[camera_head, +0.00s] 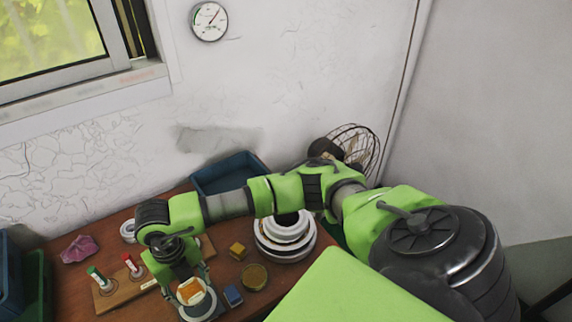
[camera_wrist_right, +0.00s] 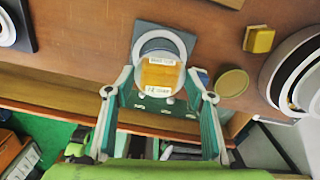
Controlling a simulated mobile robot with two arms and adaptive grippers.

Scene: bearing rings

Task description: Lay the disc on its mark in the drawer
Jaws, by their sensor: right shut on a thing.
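A pale-rimmed disc with an orange face and small white labels (camera_wrist_right: 160,82) is between the fingers of my right gripper (camera_wrist_right: 159,90). The fingers grip it from both sides. In the head view the disc (camera_head: 190,291) shows under my right gripper (camera_head: 192,285), near the table's front edge. In the wrist view the disc overlaps a white ring (camera_wrist_right: 150,43) on a dark square plate (camera_wrist_right: 188,42); I cannot tell the height between them. Beyond the table edge is a wooden ledge (camera_wrist_right: 45,88); I cannot tell whether it is the drawer. No mark is clear. My left gripper is out of view.
A brass-coloured round piece (camera_head: 254,277), a yellow block (camera_head: 237,250) and a blue block (camera_head: 232,295) lie right of the gripper. A stack of white rings (camera_head: 268,250) stands behind them. A blue bin (camera_head: 225,172) is at the back; a pink cloth (camera_head: 80,248) lies left.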

